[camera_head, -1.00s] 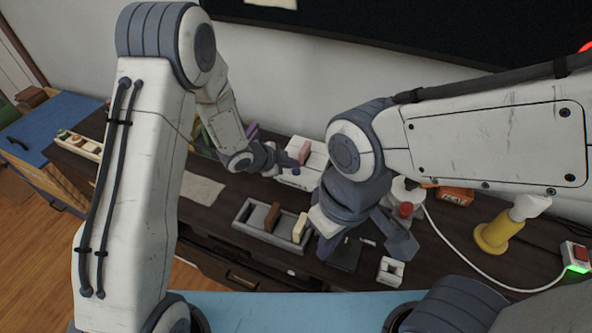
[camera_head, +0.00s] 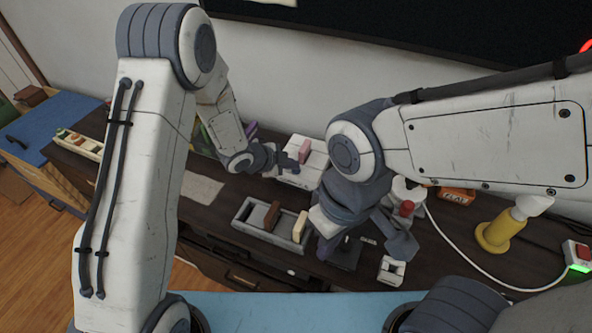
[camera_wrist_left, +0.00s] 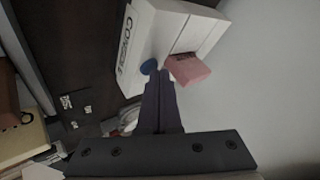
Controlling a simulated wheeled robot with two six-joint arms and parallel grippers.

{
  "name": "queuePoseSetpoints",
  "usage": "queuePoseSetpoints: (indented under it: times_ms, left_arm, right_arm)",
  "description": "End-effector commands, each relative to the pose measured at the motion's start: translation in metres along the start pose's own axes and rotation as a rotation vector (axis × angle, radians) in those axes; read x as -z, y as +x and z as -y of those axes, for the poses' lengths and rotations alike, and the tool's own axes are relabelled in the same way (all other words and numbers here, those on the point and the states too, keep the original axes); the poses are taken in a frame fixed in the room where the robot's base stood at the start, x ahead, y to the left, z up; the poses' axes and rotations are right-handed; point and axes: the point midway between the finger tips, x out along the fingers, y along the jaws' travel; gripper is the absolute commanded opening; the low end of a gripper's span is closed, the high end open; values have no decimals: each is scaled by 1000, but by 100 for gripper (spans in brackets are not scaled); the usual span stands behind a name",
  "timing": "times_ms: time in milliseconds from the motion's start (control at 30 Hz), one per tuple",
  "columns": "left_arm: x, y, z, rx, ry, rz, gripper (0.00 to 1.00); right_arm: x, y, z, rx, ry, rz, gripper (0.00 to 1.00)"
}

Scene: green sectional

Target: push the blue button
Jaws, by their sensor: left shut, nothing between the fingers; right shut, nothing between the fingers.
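The blue button (camera_wrist_left: 149,66) sits on the white console box (camera_wrist_left: 135,45), beside a pink block (camera_wrist_left: 188,68). The console box (camera_head: 312,157) and pink block (camera_head: 304,150) also show in the head view, at the back of the table; the button is hidden there behind my left gripper. My left gripper (camera_head: 292,164) is shut and empty, its tips over the box's front edge. In the left wrist view its fingertips (camera_wrist_left: 159,76) are right beside the button; I cannot tell if they touch. My right gripper (camera_head: 400,241) is shut and empty, low over the table's front.
A grey tray (camera_head: 247,236) with a brown and a cream block stands in front of the console box. A white piece (camera_head: 391,270) lies at the front.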

Motion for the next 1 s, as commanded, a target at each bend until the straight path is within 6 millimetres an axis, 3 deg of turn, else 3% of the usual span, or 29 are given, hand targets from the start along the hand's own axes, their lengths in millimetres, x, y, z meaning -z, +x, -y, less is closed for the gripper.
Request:
queuePoseSetpoints:
  times_ms: [500, 1000]
  left_arm:
    - [-1, 2, -1, 0, 0, 0, 0]
    - [5, -7, 5, 0, 1, 0, 0]
  right_arm:
    - [0, 2, 0, 0, 0, 0, 0]
    - [0, -8, 1, 0, 0, 0, 0]
